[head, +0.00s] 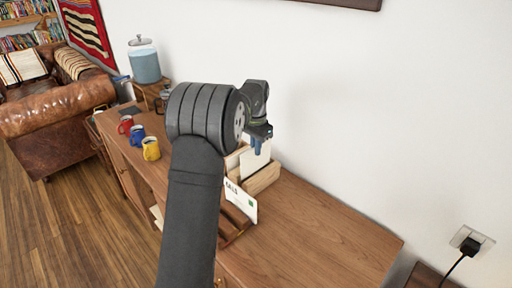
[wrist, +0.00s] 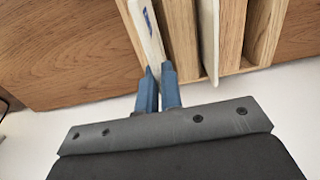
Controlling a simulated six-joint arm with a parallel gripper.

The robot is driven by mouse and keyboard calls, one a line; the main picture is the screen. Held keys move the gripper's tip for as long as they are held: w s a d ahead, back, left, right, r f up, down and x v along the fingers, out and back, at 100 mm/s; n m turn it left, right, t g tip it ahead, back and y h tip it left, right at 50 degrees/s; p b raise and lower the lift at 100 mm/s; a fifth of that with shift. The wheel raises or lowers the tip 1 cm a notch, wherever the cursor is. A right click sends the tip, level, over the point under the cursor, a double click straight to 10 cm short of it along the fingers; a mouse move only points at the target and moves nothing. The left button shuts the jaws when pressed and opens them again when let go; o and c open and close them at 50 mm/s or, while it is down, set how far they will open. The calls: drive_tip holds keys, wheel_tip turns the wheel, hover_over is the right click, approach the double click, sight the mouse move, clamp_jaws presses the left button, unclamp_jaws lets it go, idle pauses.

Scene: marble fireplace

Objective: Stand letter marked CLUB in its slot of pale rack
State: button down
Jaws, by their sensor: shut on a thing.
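My gripper (head: 260,143) (wrist: 159,92) is shut on the top edge of a white letter (wrist: 147,32) with a small blue mark; its writing cannot be read. In the wrist view this letter lies between two wooden dividers at the left side of the pale rack (wrist: 181,30). How deep it sits in the slot I cannot tell. The pale rack (head: 262,181) stands on the desk against the wall, partly hidden by my arm and gripper. Another white letter (wrist: 209,38) stands in a slot to the right of the held one.
A white card with dark lettering and a green mark (head: 240,203) leans in a darker rack (head: 232,238) nearer the front. Yellow (head: 151,149), blue (head: 137,135) and red (head: 125,125) mugs stand to the left. The desk (head: 325,233) is clear at the right.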

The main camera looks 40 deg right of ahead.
sight(256, 159)
drive_tip(key=shift+f, duration=0.3)
drive_tip(key=shift+f, duration=0.65)
drive_tip(key=shift+f, duration=0.2)
drive_tip(key=shift+f, duration=1.6)
drive_tip(key=c, duration=1.5)
unclamp_jaws()
